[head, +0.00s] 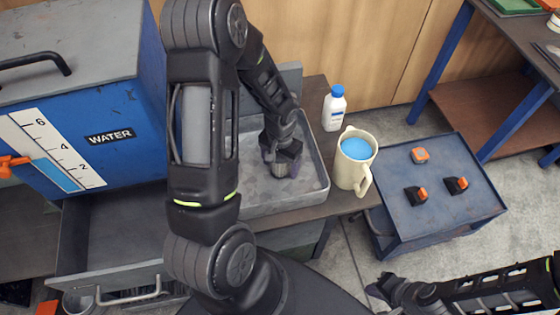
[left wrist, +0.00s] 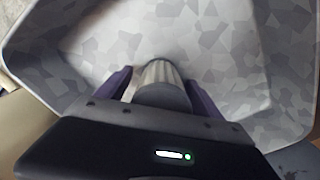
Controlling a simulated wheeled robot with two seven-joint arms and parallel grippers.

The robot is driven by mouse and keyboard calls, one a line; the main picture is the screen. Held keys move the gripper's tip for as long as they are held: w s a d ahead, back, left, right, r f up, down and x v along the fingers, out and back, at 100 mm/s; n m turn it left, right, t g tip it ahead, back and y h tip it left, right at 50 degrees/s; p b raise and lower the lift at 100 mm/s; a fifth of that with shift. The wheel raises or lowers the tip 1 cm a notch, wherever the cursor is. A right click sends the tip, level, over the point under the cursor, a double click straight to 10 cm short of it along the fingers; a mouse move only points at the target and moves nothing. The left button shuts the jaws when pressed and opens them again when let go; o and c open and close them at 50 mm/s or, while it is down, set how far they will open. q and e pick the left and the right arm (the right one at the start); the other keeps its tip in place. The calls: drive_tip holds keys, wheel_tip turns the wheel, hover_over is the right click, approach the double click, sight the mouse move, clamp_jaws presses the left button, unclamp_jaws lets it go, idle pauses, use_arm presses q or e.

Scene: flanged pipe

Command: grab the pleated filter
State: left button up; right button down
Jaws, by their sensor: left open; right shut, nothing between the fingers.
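The pleated filter (left wrist: 159,72) is a pale ribbed cylinder with a grey end, in a grey speckled tray (left wrist: 230,45). In the left wrist view it sits between the two purple fingers of my left gripper (left wrist: 158,84), which are open with one on each side of it. In the head view my left gripper (head: 281,160) reaches down into the tray (head: 308,190), and a small part of the filter (head: 284,171) shows under it. I cannot tell whether the fingers touch it. My right gripper (head: 382,287) is shut and empty at the lower right, far from the tray.
A cream jug (head: 349,170) with blue contents and a white bottle (head: 334,108) with a blue cap stand just right of the tray. A blue water tank (head: 118,115) is at the left. A blue cart (head: 440,220) with orange-and-black parts stands at the right.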

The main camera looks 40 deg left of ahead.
idle(0.3)
use_arm(q)
clamp_jaws()
wheel_tip(320, 180, up, 10)
drive_tip(key=shift+r, duration=0.1)
idle(1.1)
idle(0.5)
